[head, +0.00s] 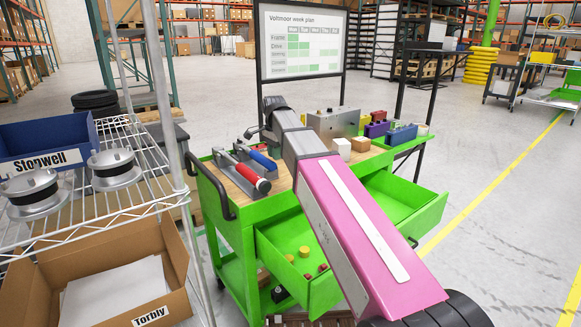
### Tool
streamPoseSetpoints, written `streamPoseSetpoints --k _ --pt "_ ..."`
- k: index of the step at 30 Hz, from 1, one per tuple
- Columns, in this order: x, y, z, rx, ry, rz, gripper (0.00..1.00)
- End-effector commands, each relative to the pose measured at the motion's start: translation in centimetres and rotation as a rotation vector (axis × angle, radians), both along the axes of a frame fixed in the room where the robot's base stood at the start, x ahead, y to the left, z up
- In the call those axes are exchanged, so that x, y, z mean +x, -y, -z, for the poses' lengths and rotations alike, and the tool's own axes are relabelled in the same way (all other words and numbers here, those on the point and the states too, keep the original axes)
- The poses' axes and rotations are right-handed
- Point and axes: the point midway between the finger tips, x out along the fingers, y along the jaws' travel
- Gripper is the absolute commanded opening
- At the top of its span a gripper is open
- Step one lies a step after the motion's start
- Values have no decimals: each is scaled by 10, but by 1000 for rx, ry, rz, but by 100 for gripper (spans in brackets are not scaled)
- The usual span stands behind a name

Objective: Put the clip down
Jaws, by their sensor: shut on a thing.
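My arm, with a pink and grey link, reaches over the green tool cart (247,212) in the head view. Its far end is a dark grey part above the cart's back edge. The jaws of my gripper cannot be made out and seem hidden behind the arm. I cannot make out the clip in this view.
On the cart top lie a red-handled tool (255,180) and a blue-handled tool (262,159) in grey holders. A grey box (333,125) and small coloured bins (401,135) stand behind. Two drawers are open. A wire rack (120,206) stands left.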

Motion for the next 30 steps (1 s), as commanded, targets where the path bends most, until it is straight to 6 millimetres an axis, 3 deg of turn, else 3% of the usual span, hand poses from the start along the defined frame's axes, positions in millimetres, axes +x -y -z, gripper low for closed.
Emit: streamPoseSetpoints --k 6,10,17,24,30 --pt "20 37 25 -1 -1 2 0" --pt "27 49 34 0 0 -1 0" --pt "29 54 44 -1 -1 -1 0" --pt "28 54 73 -1 -1 -2 0" --pt "29 54 77 0 1 -2 0"
